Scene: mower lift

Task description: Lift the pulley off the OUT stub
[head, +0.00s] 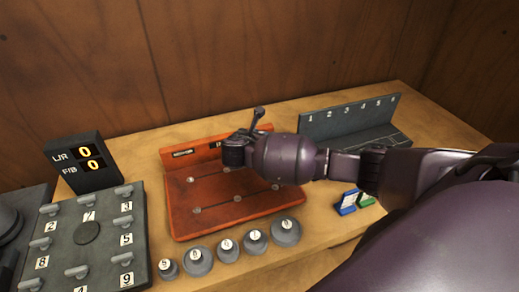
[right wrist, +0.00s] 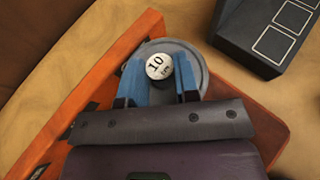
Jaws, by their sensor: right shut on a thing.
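The pulley (right wrist: 192,52) shows in the right wrist view as a grey disc with a raised hub. The hub has a white top marked 10. My right gripper (right wrist: 160,82) has its two blue fingers on either side of the hub and is shut on it. In the head view my right gripper (head: 237,150) is over the back of the red deck (head: 240,212), and it hides the pulley there. The OUT stub is hidden, so I cannot tell whether the pulley is on it. My left gripper is not in view.
Several grey pulleys (head: 255,242) stand along the deck's front edge. A numbered peg board (head: 88,232) and a display reading 0 and 0 (head: 84,160) are at left. A dark numbered rack (head: 350,124) is at back right. Blue (head: 346,208) and green (head: 366,200) blocks lie right of the deck.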

